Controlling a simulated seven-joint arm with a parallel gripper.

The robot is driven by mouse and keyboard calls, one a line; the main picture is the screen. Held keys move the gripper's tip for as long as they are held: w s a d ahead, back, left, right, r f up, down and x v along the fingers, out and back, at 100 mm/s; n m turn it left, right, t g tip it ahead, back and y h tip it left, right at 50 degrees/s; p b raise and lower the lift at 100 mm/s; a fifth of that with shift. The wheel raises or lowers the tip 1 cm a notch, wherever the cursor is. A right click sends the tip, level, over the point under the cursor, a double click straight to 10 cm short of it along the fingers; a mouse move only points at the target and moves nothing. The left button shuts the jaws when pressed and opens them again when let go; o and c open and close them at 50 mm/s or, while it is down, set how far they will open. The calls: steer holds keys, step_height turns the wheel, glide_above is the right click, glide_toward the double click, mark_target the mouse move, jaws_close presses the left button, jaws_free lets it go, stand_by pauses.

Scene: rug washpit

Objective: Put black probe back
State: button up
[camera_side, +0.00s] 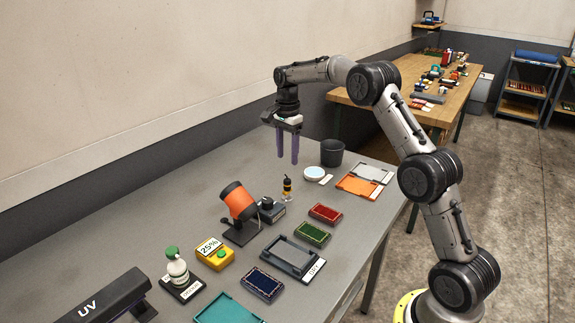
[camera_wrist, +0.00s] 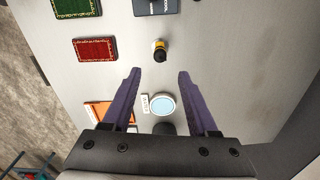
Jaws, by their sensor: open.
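A small black probe with a yellow band (camera_side: 287,186) stands upright on the grey table, and nothing touches it. In the wrist view it (camera_wrist: 159,53) appears just beyond the fingertips, in line with the gap between them. My gripper (camera_side: 287,159) points down above the table with its purple fingers apart and empty. It is higher than the probe, and its fingers (camera_wrist: 159,72) also show in the wrist view. A dark block with a round black top (camera_side: 270,211) sits just left of the probe; I cannot tell whether it is the probe's place.
An orange cylinder on a stand (camera_side: 239,203) and a yellow meter marked 25% (camera_side: 214,254) stand to the left. Red (camera_side: 326,213) and green (camera_side: 312,233) rug samples lie in front. A white round dish (camera_side: 314,173) and dark bucket (camera_side: 332,152) are behind right.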

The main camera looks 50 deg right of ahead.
steer(key=s+a+r+n+t, duration=0.3)
steer(key=s+a+r+n, duration=0.6)
steer(key=s+a+r, duration=0.4)
steer(key=s+a+f+n+t, duration=0.1)
steer(key=s+a+n, duration=0.1)
steer(key=s, duration=0.5)
steer(key=s+a+f+n, duration=0.2)
steer(key=s+n, duration=0.3)
steer(key=s, duration=0.2)
steer(key=s+a+f+n+t, duration=0.1)
steer(key=s+a+n, duration=0.2)
steer(key=s, duration=0.5)
steer(key=shift+f+n+t, duration=0.25)
steer(key=shift+n+t, duration=0.05)
steer(key=shift+n, duration=0.1)
